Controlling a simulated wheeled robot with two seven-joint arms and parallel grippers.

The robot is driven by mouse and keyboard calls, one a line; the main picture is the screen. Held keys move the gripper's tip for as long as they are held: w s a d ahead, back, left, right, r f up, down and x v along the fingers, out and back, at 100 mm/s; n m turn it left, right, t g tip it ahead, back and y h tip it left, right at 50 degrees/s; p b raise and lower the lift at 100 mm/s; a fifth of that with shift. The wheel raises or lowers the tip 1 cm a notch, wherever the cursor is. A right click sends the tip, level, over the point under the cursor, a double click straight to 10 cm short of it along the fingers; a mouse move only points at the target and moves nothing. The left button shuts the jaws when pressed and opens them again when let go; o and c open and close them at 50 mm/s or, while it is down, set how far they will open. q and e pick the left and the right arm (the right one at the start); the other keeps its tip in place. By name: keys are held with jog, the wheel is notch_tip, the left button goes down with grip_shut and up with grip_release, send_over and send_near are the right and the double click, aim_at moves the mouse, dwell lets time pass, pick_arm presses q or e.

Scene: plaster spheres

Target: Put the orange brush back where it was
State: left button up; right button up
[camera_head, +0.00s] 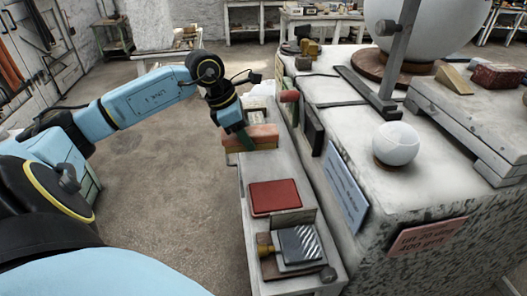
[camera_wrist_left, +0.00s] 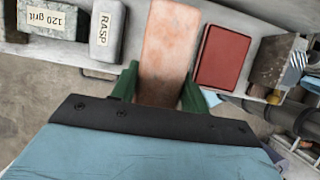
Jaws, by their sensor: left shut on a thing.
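The orange brush (camera_head: 263,132) is a long orange-pink block over the narrow pale ledge. My left gripper (camera_head: 241,140) is shut on its near left end. In the left wrist view the brush (camera_wrist_left: 170,45) reaches forward from between the green fingers of my left gripper (camera_wrist_left: 158,88). It lies between the grey RASP block (camera_wrist_left: 107,30) and a dark red block (camera_wrist_left: 222,57). I cannot tell whether its underside touches the ledge. My right gripper is not in view.
The ledge (camera_head: 244,184) also bears the red block (camera_head: 275,198) and a striped metal piece (camera_head: 300,244) nearer me. A block marked 120 grit (camera_wrist_left: 48,19) is beyond RASP. The taller stone plinth (camera_head: 360,190) rises right of the ledge. A small white sphere (camera_head: 396,143) rests on it.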

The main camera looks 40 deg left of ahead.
aim_at(260, 130)
pick_arm(q)
jog(key=w+d, duration=0.2)
jog(key=w, duration=0.1)
jog(key=shift+d+r+p, duration=0.15)
jog(key=shift+d+p, duration=0.05)
jog(key=shift+p, duration=0.15)
notch_tip(260, 130, down, 3)
jog(key=shift+w+d+r, duration=0.1)
jog(key=shift+w+d+f, duration=0.1)
jog(key=shift+f, duration=2.1)
jog(key=o, duration=1.1)
jog(key=shift+c, duration=0.2)
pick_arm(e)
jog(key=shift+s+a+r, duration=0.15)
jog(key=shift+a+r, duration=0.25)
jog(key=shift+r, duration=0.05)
pick_arm(q)
jog(key=v, duration=1.2)
jog(key=shift+w+r, duration=0.1)
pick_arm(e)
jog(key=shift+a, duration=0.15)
